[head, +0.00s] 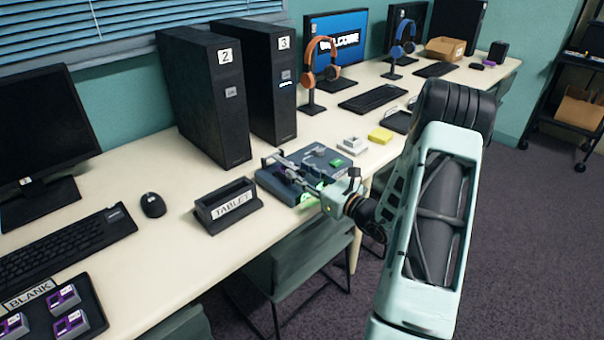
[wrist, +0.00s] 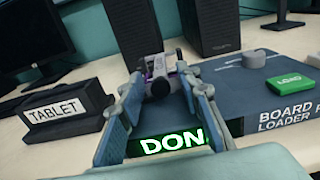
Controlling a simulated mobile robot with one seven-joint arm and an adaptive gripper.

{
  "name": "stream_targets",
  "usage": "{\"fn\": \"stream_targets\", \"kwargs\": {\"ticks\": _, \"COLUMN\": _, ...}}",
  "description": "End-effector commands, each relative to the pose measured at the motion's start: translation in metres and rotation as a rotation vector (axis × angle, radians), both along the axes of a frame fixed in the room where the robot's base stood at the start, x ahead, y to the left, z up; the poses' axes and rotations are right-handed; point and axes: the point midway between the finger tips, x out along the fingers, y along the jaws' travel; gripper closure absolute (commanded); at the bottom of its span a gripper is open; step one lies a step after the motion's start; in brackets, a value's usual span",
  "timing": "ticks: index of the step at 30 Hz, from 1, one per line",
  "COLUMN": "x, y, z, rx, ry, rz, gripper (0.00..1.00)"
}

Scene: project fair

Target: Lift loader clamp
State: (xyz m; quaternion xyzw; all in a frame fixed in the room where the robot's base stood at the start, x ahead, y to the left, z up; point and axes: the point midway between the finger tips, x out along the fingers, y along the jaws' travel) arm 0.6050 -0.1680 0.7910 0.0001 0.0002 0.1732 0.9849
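The board loader (head: 322,158) is a dark blue-grey box at the table's front edge, with a green button and a round knob on top. In the wrist view the loader (wrist: 262,92) shows a lit green display, partly covered, reading "DON". The loader clamp (wrist: 160,82) appears as a grey piece with a purple spot, just ahead of and between my fingertips. My gripper (wrist: 158,88) is open, its two blue-grey fingers apart. I cannot tell whether they touch the clamp. In the head view my gripper (head: 284,172) reaches over the loader's left part and hides some of it.
A black tablet holder (head: 228,205) stands just left of the loader. Computer towers (head: 203,95) rise behind it. A yellow block (head: 380,136) and a small white device (head: 353,145) lie to the right. A chair (head: 300,262) is below the front edge.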

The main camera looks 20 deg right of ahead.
Motion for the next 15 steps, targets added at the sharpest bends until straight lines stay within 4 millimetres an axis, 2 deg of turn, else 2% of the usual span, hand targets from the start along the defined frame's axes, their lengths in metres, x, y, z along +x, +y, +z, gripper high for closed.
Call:
{"fn": "stream_targets", "kwargs": {"ticks": 1, "x": -0.0001, "y": 0.0001, "z": 0.0000, "rx": 0.000, "ry": 0.000, "rz": 0.000, "gripper": 0.70}}
{"fn": "stream_targets", "kwargs": {"ticks": 9, "x": -0.0003, "y": 0.0000, "z": 0.0001, "rx": 0.000, "ry": 0.000, "rz": 0.000, "gripper": 1.00}}
{"fn": "stream_targets", "kwargs": {"ticks": 15, "x": -0.0003, "y": 0.0000, "z": 0.0000, "rx": 0.000, "ry": 0.000, "rz": 0.000, "gripper": 1.00}}
